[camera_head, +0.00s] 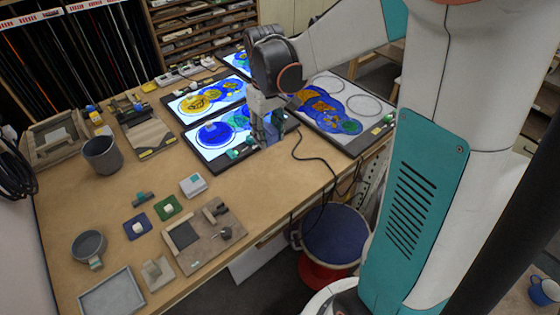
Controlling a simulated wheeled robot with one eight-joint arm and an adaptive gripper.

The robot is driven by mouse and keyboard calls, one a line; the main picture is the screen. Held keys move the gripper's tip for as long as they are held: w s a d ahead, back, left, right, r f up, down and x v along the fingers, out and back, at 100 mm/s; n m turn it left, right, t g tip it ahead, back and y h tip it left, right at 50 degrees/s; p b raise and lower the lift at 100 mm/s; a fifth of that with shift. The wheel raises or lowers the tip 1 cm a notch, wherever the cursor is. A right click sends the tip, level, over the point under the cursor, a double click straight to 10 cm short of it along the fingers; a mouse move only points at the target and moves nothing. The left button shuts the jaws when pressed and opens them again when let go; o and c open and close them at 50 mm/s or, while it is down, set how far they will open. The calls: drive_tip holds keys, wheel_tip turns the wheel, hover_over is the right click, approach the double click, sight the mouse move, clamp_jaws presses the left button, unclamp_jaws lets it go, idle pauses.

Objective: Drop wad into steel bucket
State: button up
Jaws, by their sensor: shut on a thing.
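My gripper (266,136) points down over the back of the bench, at the right end of the lit glass panels. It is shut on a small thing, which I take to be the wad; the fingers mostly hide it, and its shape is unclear.
Lit panels with blue and yellow painted glass (208,97) lie around my gripper. A grey pot (103,155), small blocks and trays stand on the left of the bench (275,183). Shelves line the back.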

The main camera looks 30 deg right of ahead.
wheel_tip(320, 180, up, 2)
drive_tip(key=d, duration=0.2)
drive_tip(key=m+b, duration=0.4)
hover_over(288, 172)
wheel_tip(288, 172, down, 15)
drive_tip(key=shift+w+r, duration=0.1)
drive_tip(key=shift+r, duration=0.05)
drive_tip(key=shift+f+b, duration=0.9)
drive_tip(key=shift+f, duration=1.8)
drive_tip(key=shift+f+b, duration=0.25)
drive_tip(key=shift+b, duration=0.05)
drive_tip(key=o, duration=0.9)
drive_tip(key=shift+o, duration=1)
